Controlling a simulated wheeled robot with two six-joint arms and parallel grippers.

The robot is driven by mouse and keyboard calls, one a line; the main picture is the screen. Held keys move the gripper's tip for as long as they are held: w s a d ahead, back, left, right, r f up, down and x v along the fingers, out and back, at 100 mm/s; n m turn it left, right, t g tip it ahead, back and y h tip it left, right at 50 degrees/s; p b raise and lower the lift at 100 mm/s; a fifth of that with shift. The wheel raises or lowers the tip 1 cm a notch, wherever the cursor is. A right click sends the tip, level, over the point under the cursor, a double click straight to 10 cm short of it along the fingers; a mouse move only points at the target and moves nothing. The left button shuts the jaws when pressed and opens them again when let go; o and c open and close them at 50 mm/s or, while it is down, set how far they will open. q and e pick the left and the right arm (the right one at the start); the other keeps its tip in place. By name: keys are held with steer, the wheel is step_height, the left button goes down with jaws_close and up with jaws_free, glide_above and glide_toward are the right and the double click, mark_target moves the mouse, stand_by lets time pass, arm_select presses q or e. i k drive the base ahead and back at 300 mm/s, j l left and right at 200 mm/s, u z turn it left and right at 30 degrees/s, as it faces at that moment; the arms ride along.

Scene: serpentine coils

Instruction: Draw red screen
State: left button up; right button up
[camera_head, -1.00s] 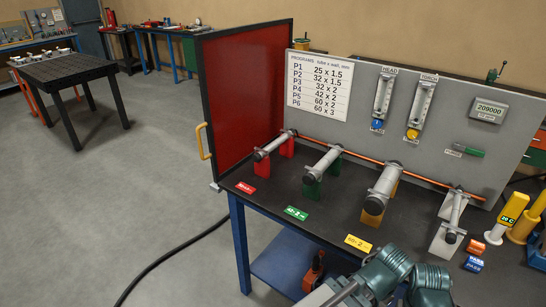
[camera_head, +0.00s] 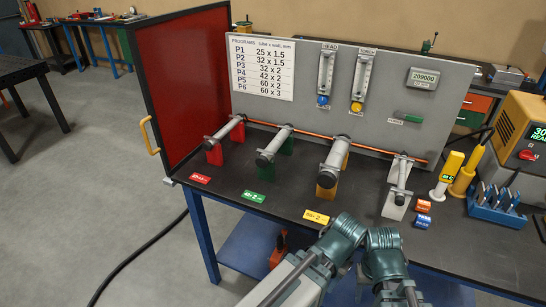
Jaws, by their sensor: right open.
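The red screen (camera_head: 183,88) is a tall red panel in a dark frame. It stands upright at the left end of the workbench (camera_head: 240,178), angled to the grey back panel. Its yellow handle (camera_head: 148,136) is on the near left edge of the frame. No gripper touches the screen or handle. My two teal and grey arms show at the bottom, right of centre, well away from the handle. My right gripper (camera_head: 386,255) is low there and open, with its fingertips not clearly visible. My left gripper cannot be made out.
Several clamped tube supports, one with a red base (camera_head: 214,152), stand along an orange rod on the bench. A program sign (camera_head: 262,68) hangs on the back panel. Yellow tools and a blue rack (camera_head: 494,210) are at right. A black cable (camera_head: 140,258) crosses the open floor at left.

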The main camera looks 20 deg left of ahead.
mark_target(180, 57)
steer(key=u, duration=1.75)
